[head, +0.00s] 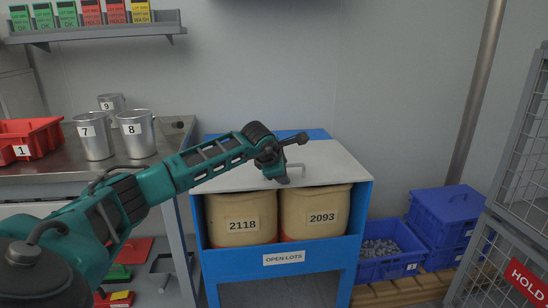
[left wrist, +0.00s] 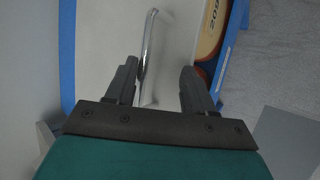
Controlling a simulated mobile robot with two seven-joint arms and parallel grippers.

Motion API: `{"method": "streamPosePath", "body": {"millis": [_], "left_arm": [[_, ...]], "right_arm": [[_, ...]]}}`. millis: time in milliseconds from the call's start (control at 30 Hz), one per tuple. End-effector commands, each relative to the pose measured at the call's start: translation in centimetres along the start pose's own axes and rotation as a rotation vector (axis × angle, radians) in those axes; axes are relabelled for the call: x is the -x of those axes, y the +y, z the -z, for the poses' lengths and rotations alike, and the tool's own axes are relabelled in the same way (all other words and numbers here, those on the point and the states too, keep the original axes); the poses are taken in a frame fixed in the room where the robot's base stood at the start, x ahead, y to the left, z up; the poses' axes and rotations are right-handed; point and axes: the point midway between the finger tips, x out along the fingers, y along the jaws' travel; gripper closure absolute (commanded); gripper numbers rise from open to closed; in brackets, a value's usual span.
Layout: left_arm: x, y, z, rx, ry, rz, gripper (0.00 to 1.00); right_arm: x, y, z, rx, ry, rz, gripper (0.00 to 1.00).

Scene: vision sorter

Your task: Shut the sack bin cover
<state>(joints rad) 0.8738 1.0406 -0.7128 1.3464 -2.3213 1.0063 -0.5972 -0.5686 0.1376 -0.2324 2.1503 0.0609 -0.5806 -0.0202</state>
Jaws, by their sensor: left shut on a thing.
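The sack bin (head: 345,247) is a blue frame labelled OPEN LOTS. Its pale grey cover (head: 328,160) lies over the top and slopes toward the front. Two tan sacks, 2118 (head: 240,208) and 2093 (head: 315,203), show below the cover's front edge; their tops are hidden. My left gripper (head: 283,178) is at the cover's front part, shut on its metal handle (head: 297,166). In the left wrist view the handle (left wrist: 149,45) runs between the two fingers (left wrist: 158,85). My right gripper is not in view.
A steel bench (head: 165,150) at the left holds metal cans and a red bin (head: 28,140). Blue crates (head: 440,215) stand on a pallet to the right. A wire cage (head: 520,190) with a HOLD sign is at the far right. A wall shelf (head: 95,32) is above.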

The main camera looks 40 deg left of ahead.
Motion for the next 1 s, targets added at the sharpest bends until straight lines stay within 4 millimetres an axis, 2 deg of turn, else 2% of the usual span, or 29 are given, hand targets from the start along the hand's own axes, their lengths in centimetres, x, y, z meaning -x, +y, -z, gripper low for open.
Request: {"method": "streamPosePath", "body": {"millis": [33, 400, 533, 700, 1000], "left_arm": [[0.6, -1.1, 0.1, -0.006, 0.010, 0.028, 0.62], [8.3, -0.1, 0.0, -0.002, 0.004, 0.007, 0.62], [10.3, 0.0, -0.1, -0.001, 0.002, 0.004, 0.62], [11.8, 0.1, -0.1, 0.002, 0.001, 0.000, 0.62], [12.1, 0.1, -0.1, 0.003, 0.000, -0.001, 0.62]], "right_arm": [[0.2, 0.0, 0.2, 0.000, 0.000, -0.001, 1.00], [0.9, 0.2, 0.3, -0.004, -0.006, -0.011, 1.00], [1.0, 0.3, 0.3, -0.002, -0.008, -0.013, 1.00], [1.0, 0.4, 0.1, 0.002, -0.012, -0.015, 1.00], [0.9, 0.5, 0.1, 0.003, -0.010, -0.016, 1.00]]}}
